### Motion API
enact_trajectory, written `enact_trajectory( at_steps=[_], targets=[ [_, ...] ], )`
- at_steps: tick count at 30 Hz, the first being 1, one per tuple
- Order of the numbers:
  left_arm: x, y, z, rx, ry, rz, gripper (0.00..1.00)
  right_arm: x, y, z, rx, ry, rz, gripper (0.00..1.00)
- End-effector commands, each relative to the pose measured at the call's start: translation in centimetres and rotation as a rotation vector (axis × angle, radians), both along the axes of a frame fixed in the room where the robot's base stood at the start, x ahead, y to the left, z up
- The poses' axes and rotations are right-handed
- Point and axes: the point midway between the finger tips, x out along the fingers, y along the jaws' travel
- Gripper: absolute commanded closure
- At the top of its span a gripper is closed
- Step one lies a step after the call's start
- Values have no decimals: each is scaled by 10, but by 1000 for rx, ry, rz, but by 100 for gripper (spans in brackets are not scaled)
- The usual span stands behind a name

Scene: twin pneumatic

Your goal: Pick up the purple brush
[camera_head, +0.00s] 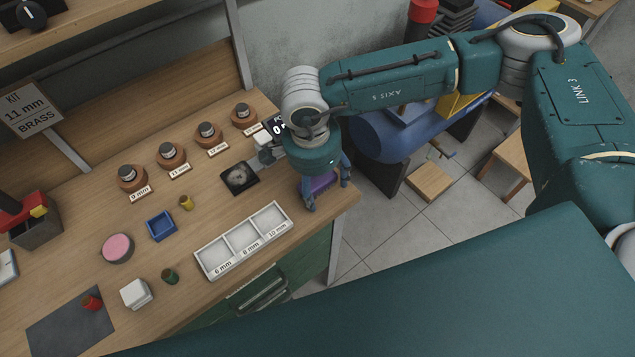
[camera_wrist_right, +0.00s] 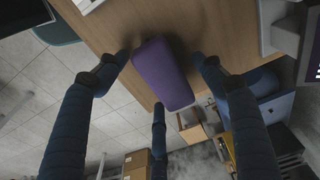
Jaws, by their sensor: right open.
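The purple brush (camera_head: 322,182) lies near the right end of the wooden bench, partly hidden by my right gripper in the head view. In the right wrist view the purple brush (camera_wrist_right: 162,74) is a rounded block lying between my fingers. My right gripper (camera_head: 326,192) is over it, pointing down. My left gripper is not in view.
A white tray (camera_head: 203,268) marked 6, 8 and 10 mm is left of the gripper. A black pad (camera_head: 239,178) lies nearby. Several round holders stand behind, with a blue box (camera_head: 161,226) and pink disc (camera_head: 117,248) farther left. The bench edge (camera_head: 350,203) is close by.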

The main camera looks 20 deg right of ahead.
Motion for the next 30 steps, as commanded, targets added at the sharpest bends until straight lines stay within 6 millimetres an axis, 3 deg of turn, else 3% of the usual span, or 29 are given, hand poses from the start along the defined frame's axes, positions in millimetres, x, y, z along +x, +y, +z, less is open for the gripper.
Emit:
enact_trajectory(
  at_steps=[23,30],
  targets=[
    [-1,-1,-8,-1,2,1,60,0,0,-3,1,0,0,32],
    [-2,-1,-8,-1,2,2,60,0,0,-3,1,0,0,80]
  ],
)
